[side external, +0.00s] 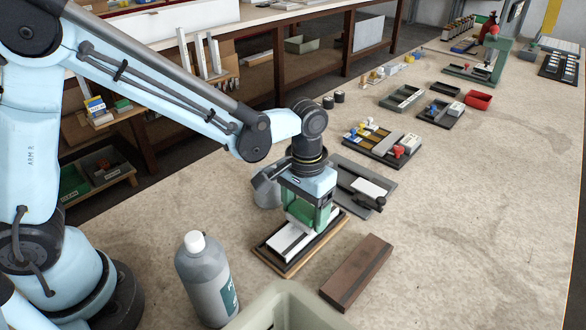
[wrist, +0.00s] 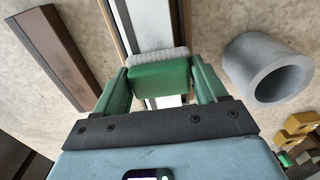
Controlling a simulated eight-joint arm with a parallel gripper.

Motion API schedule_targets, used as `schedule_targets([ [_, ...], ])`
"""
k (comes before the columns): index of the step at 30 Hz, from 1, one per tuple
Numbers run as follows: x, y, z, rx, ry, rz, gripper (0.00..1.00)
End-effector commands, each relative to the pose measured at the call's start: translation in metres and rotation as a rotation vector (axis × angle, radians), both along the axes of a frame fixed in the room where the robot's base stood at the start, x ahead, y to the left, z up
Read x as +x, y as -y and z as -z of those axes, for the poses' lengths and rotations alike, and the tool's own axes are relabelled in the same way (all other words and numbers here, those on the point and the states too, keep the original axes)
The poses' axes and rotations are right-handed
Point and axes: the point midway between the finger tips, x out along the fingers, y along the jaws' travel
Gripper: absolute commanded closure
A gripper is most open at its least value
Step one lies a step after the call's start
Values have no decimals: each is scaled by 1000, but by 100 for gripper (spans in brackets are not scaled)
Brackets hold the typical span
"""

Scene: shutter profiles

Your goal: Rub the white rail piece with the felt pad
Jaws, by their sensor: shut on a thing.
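The white rail piece (side external: 283,241) lies in a dark, wood-edged holder (side external: 283,267) below my gripper. In the wrist view the rail piece (wrist: 151,22) runs up the picture beneath the pad. My gripper (side external: 308,217) points down over the holder, shut on the felt pad (wrist: 160,79), a green block with a pale grey felt face. The green fingers of my gripper (wrist: 160,84) grip the block from both sides. The pad is over the rail, very low; I cannot tell if the felt touches it. The pad and fingers hide part of the rail.
A brown bar (side external: 357,272) lies right of the holder. A grey bottle (side external: 207,278) and a pale bin (side external: 285,310) stand in front. A grey cylinder (wrist: 267,68) and a dark tray with a white piece (side external: 370,187) are close by. The right of the table is clear.

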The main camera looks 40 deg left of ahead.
Motion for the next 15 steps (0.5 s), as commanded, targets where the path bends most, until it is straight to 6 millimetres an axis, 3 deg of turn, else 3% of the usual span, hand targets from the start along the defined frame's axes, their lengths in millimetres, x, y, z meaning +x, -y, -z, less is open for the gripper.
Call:
schedule_targets([
  [15,48,-1,-1,0,0,0,57],
])
